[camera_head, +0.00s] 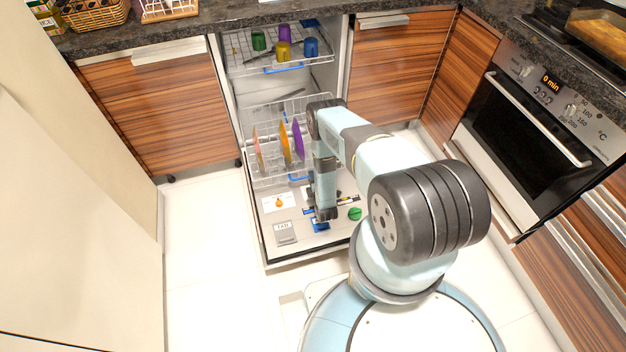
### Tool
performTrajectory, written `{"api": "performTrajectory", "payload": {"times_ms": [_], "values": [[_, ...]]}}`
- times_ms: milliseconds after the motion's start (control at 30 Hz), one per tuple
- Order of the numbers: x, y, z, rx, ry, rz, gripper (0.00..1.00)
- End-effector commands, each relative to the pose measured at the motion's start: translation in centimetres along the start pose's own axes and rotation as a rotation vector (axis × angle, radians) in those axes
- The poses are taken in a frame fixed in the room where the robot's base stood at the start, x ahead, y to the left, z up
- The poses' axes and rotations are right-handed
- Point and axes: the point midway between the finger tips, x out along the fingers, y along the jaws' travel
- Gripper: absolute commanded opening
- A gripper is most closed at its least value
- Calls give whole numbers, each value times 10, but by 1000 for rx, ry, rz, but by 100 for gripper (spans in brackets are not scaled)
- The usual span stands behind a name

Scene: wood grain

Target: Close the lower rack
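The dishwasher stands open, with its door (283,245) folded down flat. The lower rack (262,133) is a white wire rack that reaches out over the door, with a blue handle at its front. It holds several upright plates, among them a purple plate (299,140) and an orange plate (285,146). My arm hangs over the right side of the rack and hides part of it. My gripper (324,216) points down at the rack's front, above the door. Its fingers are small and dark, and I cannot tell whether they are open or touch the rack.
The upper rack (238,66) holds a green cup (259,41), a yellow cup (283,50) and a blue cup (311,47). Wooden cabinets flank the dishwasher. An oven (520,120) is at the right. The floor (200,235) left of the door is clear.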

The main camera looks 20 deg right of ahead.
Motion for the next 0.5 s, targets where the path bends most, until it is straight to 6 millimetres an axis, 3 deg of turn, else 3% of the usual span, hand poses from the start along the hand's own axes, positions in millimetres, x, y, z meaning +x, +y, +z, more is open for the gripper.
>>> {"api": "performTrajectory", "payload": {"times_ms": [333,500], "values": [[0,0,0,0,0,-1,2],[0,-1,0,0,0,-2,0]]}}
